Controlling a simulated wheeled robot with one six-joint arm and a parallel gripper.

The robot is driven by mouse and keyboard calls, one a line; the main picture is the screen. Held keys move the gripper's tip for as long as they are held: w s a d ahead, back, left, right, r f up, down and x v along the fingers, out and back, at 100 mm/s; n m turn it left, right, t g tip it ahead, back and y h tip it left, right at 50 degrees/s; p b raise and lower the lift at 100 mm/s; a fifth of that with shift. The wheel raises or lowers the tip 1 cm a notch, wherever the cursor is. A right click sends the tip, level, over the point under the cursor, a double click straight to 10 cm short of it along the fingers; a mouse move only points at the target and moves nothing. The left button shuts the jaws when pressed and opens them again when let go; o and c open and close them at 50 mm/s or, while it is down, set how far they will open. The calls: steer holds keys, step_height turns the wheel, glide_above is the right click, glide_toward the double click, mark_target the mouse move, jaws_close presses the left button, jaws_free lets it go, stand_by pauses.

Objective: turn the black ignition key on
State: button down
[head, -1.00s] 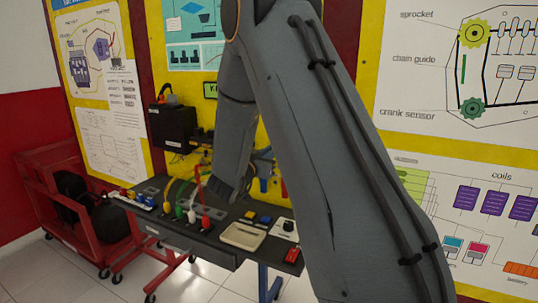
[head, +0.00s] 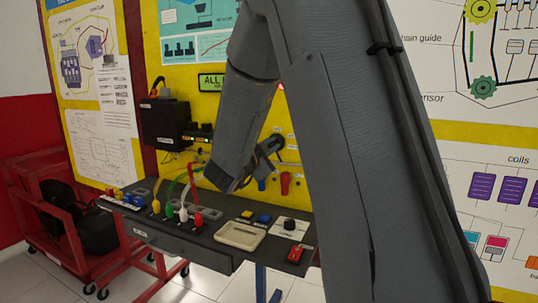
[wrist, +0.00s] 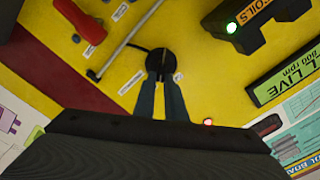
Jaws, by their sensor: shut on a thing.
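The black ignition key (wrist: 164,56) sits on a round black switch on the yellow panel in the wrist view. My gripper (wrist: 164,76) has its two blue-grey fingers closed on the key, one on each side. The fingers hide part of the key, so its exact angle is hard to tell. In the head view my gripper (head: 268,147) is at the yellow panel above the bench, and the key cannot be made out there. A green display (wrist: 290,80) reads "ALL LIVE" with "800 rpm" below.
A red handle (wrist: 82,25) and a pale rod (wrist: 125,42) are near the switch. A lit green lamp (wrist: 232,27) shows on the black coils box (wrist: 262,18). A small red light (wrist: 208,122) glows nearby. The bench (head: 200,240) below holds colored leads and a beige tray (head: 240,235).

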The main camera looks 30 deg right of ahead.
steer(key=shift+f+m+b, duration=0.1)
steer(key=shift+m+b, duration=0.7)
steer(key=c, duration=1.8)
jaws_free()
steer(key=shift+s+a, duration=0.1)
steer(key=b+v, duration=0.1)
steer(key=v, duration=0.6)
steer(key=shift+s+a+b, duration=0.2)
steer(key=shift+a+b, duration=0.05)
steer(key=shift+b, duration=0.05)
